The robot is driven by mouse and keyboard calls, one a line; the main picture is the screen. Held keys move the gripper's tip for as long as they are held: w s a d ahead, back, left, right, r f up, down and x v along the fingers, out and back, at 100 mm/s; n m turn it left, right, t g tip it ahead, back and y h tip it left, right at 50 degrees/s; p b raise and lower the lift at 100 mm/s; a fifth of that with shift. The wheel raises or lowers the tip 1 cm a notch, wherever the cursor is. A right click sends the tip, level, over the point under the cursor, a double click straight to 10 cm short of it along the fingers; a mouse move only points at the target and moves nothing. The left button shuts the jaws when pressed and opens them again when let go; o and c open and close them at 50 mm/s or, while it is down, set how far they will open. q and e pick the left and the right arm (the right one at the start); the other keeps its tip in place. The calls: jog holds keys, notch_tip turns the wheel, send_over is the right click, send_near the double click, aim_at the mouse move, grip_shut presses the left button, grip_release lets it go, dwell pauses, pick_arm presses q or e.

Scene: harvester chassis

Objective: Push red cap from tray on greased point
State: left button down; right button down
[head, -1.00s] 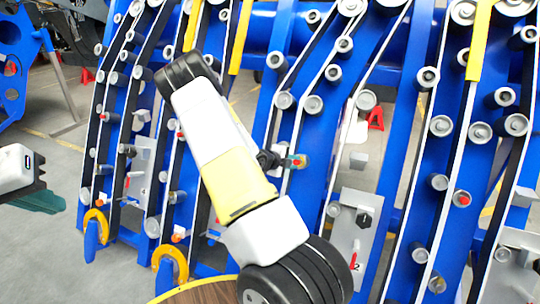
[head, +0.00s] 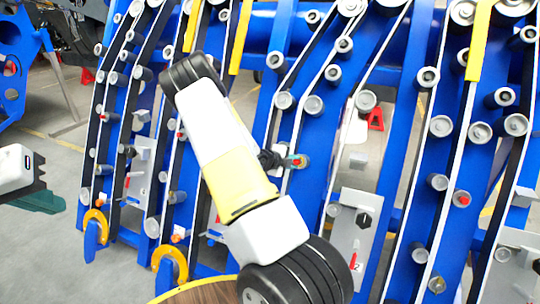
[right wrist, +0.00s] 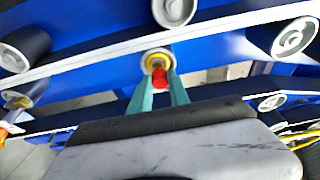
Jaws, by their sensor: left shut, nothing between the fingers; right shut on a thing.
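My right gripper (head: 293,162) is at a roller on the blue chassis in the middle of the head view. In the right wrist view its teal fingers (right wrist: 159,88) are shut on a small red cap (right wrist: 160,77). The cap is right in front of a roller end with a yellow ring (right wrist: 155,58), the greased point; I cannot tell whether it is seated. My left gripper (head: 42,202) is shut and empty at the left edge, away from the chassis.
Blue chassis beams (head: 285,55) with several grey rollers fill the view. Another red cap (head: 463,199) sits on a roller at the right. A round wooden top with a yellow rim (head: 192,291) is at the bottom. Grey floor lies open at the left.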

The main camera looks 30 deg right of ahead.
jog(key=shift+w+d+f, duration=0.35)
jog(key=shift+d+f, duration=0.05)
jog(key=shift+d, duration=0.1)
jog(key=c, duration=1.1)
grip_release()
jog(key=shift+c, duration=0.2)
jog(key=v, duration=0.8)
